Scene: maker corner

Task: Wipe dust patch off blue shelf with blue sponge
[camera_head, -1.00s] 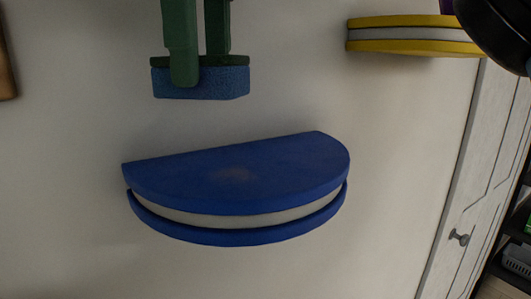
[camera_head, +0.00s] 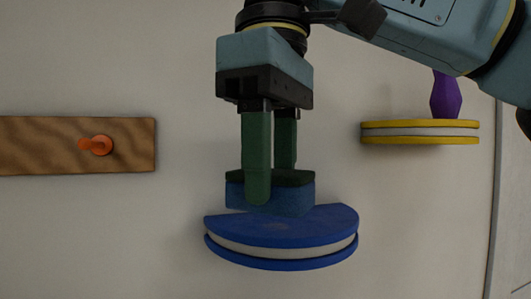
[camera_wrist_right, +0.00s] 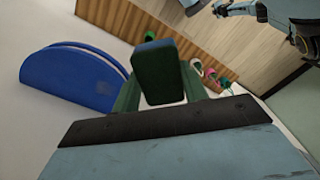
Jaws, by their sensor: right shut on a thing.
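The blue sponge (camera_head: 300,201) has a dark green top layer and is held level in my right gripper (camera_head: 272,180). The gripper's green fingers are shut on it from above. The half-round blue shelf (camera_head: 330,228) is on the wall, with a pale band between two blue boards. The sponge is over the shelf's back part; I cannot tell whether it touches the top. In the right wrist view the sponge's dark green side (camera_wrist_right: 158,72) is between the fingers and the shelf (camera_wrist_right: 68,76) is to the left. My left gripper is not seen.
A yellow shelf (camera_head: 420,139) with a purple object (camera_head: 445,96) is on the wall to the right. A wooden board (camera_head: 40,145) with an orange peg (camera_head: 97,145) is at the left. The wall between board and blue shelf is clear.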

